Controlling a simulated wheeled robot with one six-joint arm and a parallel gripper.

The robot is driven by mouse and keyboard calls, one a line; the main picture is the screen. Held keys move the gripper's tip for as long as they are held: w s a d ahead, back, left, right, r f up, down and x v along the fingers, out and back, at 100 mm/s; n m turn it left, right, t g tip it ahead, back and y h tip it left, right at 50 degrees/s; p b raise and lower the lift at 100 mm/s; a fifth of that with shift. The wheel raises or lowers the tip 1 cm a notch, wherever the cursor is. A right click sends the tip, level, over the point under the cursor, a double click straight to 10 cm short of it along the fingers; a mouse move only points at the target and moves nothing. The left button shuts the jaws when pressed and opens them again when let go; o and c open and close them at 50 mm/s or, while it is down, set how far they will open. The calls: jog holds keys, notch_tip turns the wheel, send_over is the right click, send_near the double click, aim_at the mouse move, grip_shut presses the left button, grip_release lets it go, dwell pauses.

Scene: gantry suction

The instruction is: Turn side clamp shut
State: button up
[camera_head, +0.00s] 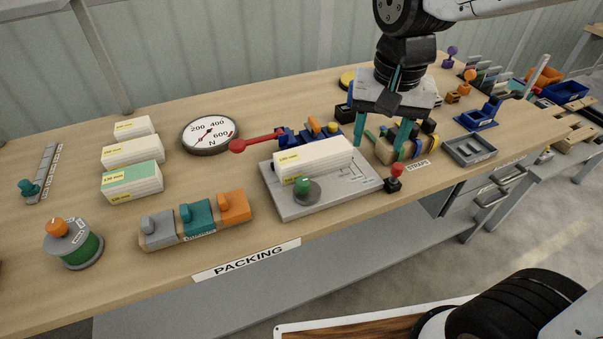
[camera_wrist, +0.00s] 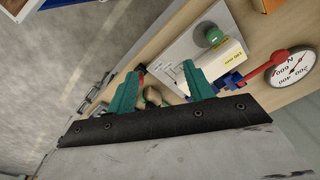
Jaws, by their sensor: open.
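A grey fixture plate (camera_head: 300,208) lies on the bench with a white block (camera_head: 313,157) on it. A blue clamp (camera_head: 291,137) with a long red handle (camera_head: 258,142) stands behind the block, the handle pointing left. A green knob (camera_head: 306,186) sits at the plate's front, and a red knob (camera_head: 396,170) on a black base stands at its right. I cannot tell which is the side clamp. My gripper (camera_head: 382,137) is open and empty, fingers down, right of the block. The wrist view shows its teal fingers (camera_wrist: 160,76), the plate and the red handle (camera_wrist: 256,74).
A dial gauge (camera_head: 210,133) is left of the red handle. Strap rolls (camera_head: 421,148) lie below and behind my gripper. A grey tray (camera_head: 470,150) is to the right. A rack of coloured blocks (camera_head: 195,220) stands front left. Bare bench shows along the front.

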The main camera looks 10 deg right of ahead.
aim_at(303, 180)
jog(key=w+a+f+m, duration=0.1)
jog(key=w+a+f, duration=0.1)
jog(key=a, duration=0.1)
jog(key=w+a+f, duration=0.2)
jog(key=a+f, duration=0.1)
jog(key=a, duration=0.1)
jog(key=w+a+f+m, duration=0.1)
jog(key=w+a+f, duration=0.1)
jog(key=a+f, duration=0.1)
jog(key=shift+w+a+m+g, duration=0.3)
jog(key=shift+w+a, duration=0.1)
jog(key=shift+a, duration=0.25)
jog(key=f, duration=0.8)
jog(key=shift+a+f, duration=0.1)
jog(key=shift+a, duration=0.2)
jog(key=c, duration=1)
